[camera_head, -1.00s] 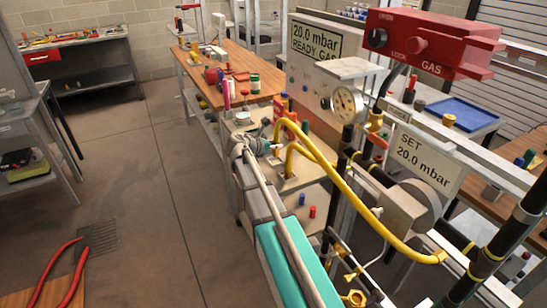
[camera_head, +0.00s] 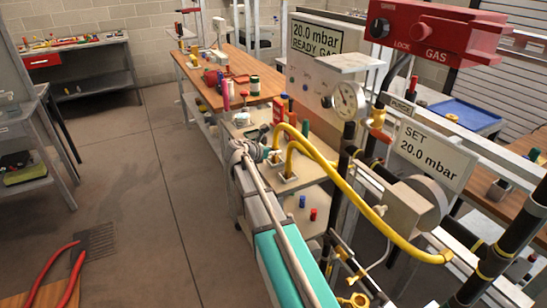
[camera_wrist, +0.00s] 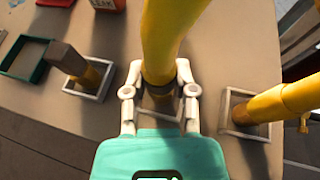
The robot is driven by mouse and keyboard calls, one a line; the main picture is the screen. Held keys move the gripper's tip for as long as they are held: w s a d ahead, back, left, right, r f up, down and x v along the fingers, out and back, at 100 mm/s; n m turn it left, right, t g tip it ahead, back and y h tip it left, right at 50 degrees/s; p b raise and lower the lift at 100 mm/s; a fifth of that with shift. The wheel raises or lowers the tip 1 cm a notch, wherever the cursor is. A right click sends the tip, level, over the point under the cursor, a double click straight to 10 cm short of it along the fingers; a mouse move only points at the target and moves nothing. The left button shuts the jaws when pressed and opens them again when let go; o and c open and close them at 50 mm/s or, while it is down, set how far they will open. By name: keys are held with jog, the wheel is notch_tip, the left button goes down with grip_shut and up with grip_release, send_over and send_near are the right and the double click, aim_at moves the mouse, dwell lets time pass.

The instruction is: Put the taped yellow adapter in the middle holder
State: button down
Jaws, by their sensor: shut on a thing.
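My gripper (camera_wrist: 158,95) has its two pale fingers shut around the dark lower end of a yellow hose-like adapter (camera_wrist: 166,40). That end is at the middle square holder (camera_wrist: 158,122), which the fingers and teal gripper body partly hide. I cannot tell how deep it sits, and no tape is clear. The left holder (camera_wrist: 70,86) has a dark-topped piece (camera_wrist: 68,60) with a yellow base in it. The right holder (camera_wrist: 228,112) has another yellow hose end (camera_wrist: 265,108) in it, leaning right. In the head view my gripper (camera_head: 268,154) is at the bench's holders, beside the yellow hoses (camera_head: 330,172).
A dark green tray (camera_wrist: 22,58) lies left of the holders. A gas panel with a gauge (camera_head: 347,100) and black pipes (camera_head: 500,240) rises on the right. The floor (camera_head: 150,200) to the left is mostly clear.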

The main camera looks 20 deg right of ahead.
jog(key=shift+f, duration=0.4)
jog(key=shift+c, duration=2.1)
grip_release()
jog(key=shift+r, duration=0.2)
jog(key=shift+a+r, duration=0.1)
jog(key=shift+a, duration=0.05)
jog(key=p+v, duration=0.4)
jog(key=v, duration=0.7)
jog(key=shift+a, duration=0.3)
jog(key=shift+s, duration=0.2)
